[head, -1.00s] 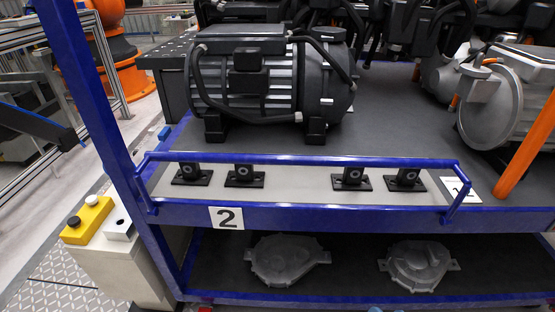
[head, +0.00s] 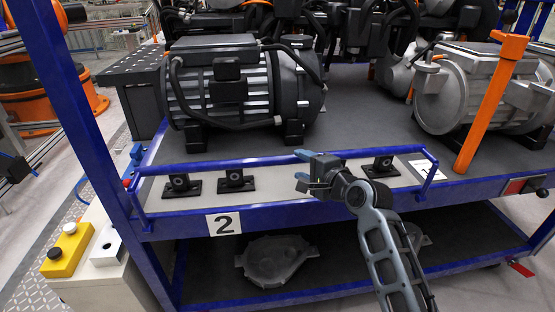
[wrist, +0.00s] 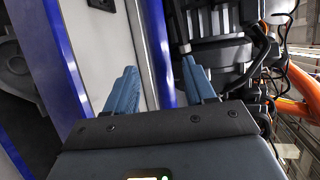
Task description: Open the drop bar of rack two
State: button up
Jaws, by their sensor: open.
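The drop bar (head: 220,163) of rack two is a blue horizontal rail along the rack's front edge, raised above the shelf lip on bent ends. It is up. A white plate marked 2 (head: 223,223) is on the blue front beam below it. My gripper (head: 302,167) is at the middle of the bar, with its blue-grey fingers apart. In the wrist view the bar (wrist: 157,50) runs between the two open fingers (wrist: 159,72). I cannot tell whether the fingers touch it.
Several black mounts (head: 235,180) stand on the pale strip behind the bar. A large grey motor (head: 240,85) sits behind them. An orange post (head: 490,105) rises at right. A yellow button box (head: 68,250) is at lower left. Metal covers (head: 275,258) lie on the lower shelf.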

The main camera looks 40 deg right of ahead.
jog(key=x, duration=0.7)
jog(key=shift+w, duration=0.35)
jog(key=shift+f, duration=0.1)
grip_shut()
